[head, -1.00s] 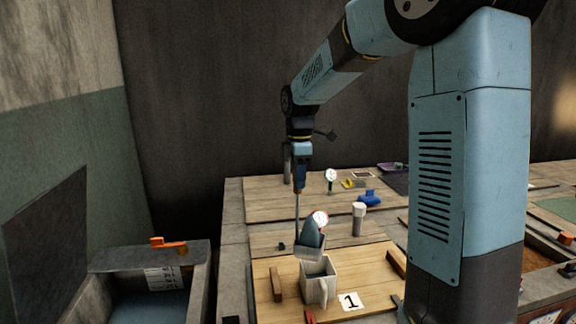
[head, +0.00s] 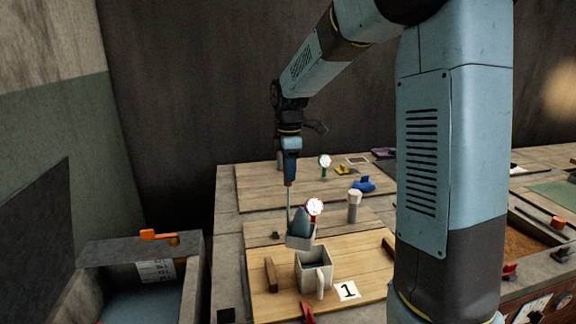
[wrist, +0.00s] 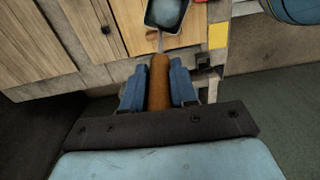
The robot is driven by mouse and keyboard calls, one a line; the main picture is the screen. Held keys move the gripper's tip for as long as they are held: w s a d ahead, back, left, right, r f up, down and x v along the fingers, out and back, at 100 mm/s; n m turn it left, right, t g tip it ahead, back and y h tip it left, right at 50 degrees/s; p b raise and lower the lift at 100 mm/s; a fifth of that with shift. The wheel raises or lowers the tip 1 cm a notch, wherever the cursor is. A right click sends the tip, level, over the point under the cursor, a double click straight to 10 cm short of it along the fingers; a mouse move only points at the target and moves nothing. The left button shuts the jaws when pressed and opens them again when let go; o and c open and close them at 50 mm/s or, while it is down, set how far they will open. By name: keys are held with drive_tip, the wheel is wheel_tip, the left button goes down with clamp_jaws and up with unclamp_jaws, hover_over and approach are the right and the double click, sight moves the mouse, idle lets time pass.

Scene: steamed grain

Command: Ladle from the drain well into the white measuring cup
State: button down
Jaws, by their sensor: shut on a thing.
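The white measuring cup (head: 312,276) stands upright on a light wooden board, its handle toward the front. The ladle's bowl (head: 300,238) hangs above the cup's back left edge. A grey-blue mass shows in the bowl, and the bowl with its grey-blue content also shows in the wrist view (wrist: 167,14). My gripper (head: 289,170) is shut on the ladle's brown handle (wrist: 159,80), with a blue finger on each side. The drain well (head: 140,305) at the lower left holds a dark bluish surface. The cup's inside is only partly visible.
A card marked 1 (head: 347,291) lies right of the cup. A wooden block (head: 270,274) lies left of it. A grey cylinder (head: 354,206), a dial gauge (head: 314,207) and a blue valve-like part (head: 364,184) stand behind. An orange handle (head: 158,235) sits above the well.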

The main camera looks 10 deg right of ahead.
drive_tip(key=shift+f, duration=0.75)
drive_tip(key=shift+d+f, duration=0.1)
drive_tip(key=shift+d, duration=0.1)
drive_tip(key=s+d+f+t+y, duration=0.1)
drive_tip(key=s+d+t+y, duration=0.1)
drive_tip(key=d, duration=0.4)
drive_tip(key=s+d+f+t+y, duration=0.1)
drive_tip(key=s+d+t+y, duration=0.1)
drive_tip(key=s+d+y, duration=0.3)
drive_tip(key=shift+s+d+f+y, duration=0.3)
drive_tip(key=shift+d+f, duration=0.05)
drive_tip(key=shift+d, duration=0.9)
idle(1.8)
